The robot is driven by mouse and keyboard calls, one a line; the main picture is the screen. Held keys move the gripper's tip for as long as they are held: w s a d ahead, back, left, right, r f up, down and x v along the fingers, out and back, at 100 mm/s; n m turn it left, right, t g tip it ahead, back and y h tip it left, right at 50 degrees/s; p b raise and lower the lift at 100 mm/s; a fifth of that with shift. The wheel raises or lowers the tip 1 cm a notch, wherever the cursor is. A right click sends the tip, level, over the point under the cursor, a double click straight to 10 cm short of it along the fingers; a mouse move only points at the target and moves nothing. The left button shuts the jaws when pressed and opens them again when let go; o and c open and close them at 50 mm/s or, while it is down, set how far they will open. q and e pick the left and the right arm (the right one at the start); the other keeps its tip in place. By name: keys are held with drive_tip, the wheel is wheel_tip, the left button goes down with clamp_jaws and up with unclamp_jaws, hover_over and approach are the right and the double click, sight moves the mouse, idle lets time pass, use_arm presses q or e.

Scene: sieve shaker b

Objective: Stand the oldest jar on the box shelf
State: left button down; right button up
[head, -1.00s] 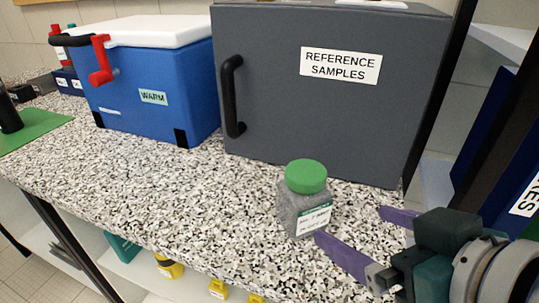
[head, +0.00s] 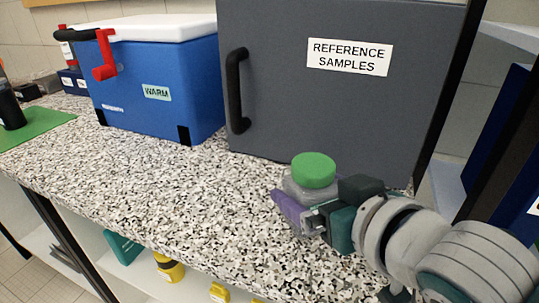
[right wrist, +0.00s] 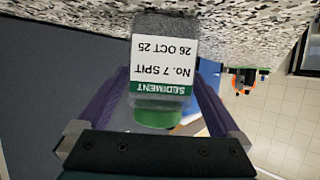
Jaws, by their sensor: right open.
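A jar with a green lid (head: 314,168) stands upright on the speckled worktop in front of the grey box. In the right wrist view, upside down, its label (right wrist: 163,62) reads "SEDIMENT No. 7 SPIT 26 OCT 25". My right gripper (head: 300,196) is open, with its purple fingers on either side of the jar. I cannot tell whether they touch it. The jar's lower part is hidden by the gripper in the head view. The grey box (head: 300,110), labelled "REFERENCE SAMPLES", has its door shut, with a black handle (head: 236,90). No shelf inside shows. My left gripper is not in view.
A blue cool box (head: 150,118) marked "WARM", with a white lid and red latch, stands left of the grey box. A green mat (head: 40,126) with a black object lies at far left. The worktop (head: 170,185) between is clear. Yellow items (head: 168,268) sit below.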

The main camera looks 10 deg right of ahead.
drive_tip(key=shift+w+f, duration=0.15)
drive_tip(key=shift+w, duration=0.15)
drive_tip(key=shift+c, duration=0.2)
clamp_jaws()
idle(0.4)
